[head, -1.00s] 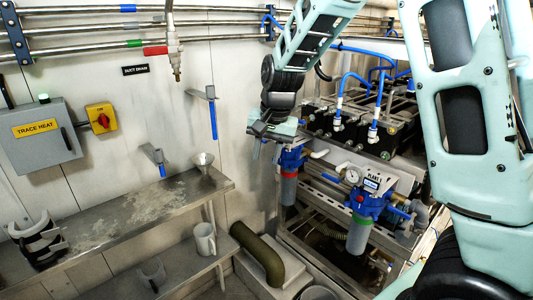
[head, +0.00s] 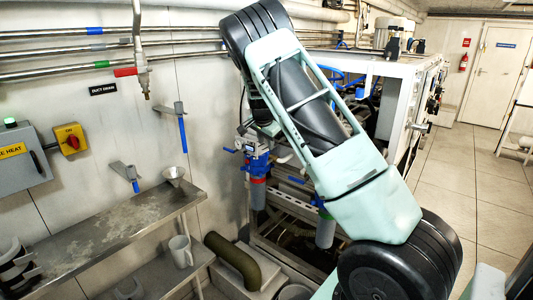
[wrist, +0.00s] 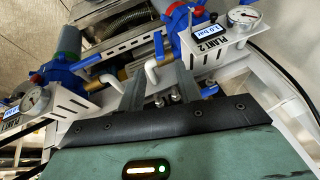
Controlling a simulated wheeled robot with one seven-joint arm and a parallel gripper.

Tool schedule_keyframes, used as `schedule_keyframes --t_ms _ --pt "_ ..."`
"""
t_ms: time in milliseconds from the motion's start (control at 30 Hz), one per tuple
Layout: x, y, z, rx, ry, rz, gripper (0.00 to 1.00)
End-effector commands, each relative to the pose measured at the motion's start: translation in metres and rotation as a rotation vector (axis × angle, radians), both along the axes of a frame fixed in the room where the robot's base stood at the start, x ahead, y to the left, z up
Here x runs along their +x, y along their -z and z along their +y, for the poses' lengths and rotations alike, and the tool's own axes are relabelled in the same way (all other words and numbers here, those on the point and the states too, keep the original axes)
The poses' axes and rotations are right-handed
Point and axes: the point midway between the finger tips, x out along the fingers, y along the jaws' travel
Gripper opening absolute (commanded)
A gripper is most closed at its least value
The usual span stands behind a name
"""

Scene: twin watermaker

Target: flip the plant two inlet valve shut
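The plant two unit shows in the wrist view as a white "PLANT 2" plate (wrist: 212,42) with a 1.0 bar display and a dial gauge (wrist: 244,17). A blue filter head (wrist: 178,14) is beside the plate. A blue lever (wrist: 158,46) stands left of the plate; I cannot tell whether it is the inlet valve's. In the head view the unit's blue body (head: 257,158) is just left of my arm, with a blue lever (head: 229,150) at its left. My gripper (wrist: 158,84) is open, its two grey fingers apart below the plate. No grip shows.
The "PLANT 1" plate (wrist: 70,104) and its gauge (wrist: 35,101) are at the left of the wrist view. White bent pipes (wrist: 151,72) are close to my fingers. A steel shelf (head: 110,232) is at the left in the head view. Floor (head: 465,180) is clear at the right.

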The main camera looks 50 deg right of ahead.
Motion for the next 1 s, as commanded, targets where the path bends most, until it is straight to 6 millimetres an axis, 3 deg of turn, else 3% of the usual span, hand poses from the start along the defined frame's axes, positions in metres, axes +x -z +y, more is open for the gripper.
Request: schedule_keyframes --t_ms 200,400,867,1000 --pt "0.011 0.039 -0.017 0.000 0.001 0.004 0.35" --pt "0.018 0.064 -0.026 0.000 -0.002 0.003 0.35" --pt "0.022 0.076 -0.030 -0.001 -0.002 0.000 0.35" --pt "0.022 0.075 -0.030 -0.001 -0.002 0.001 0.00"
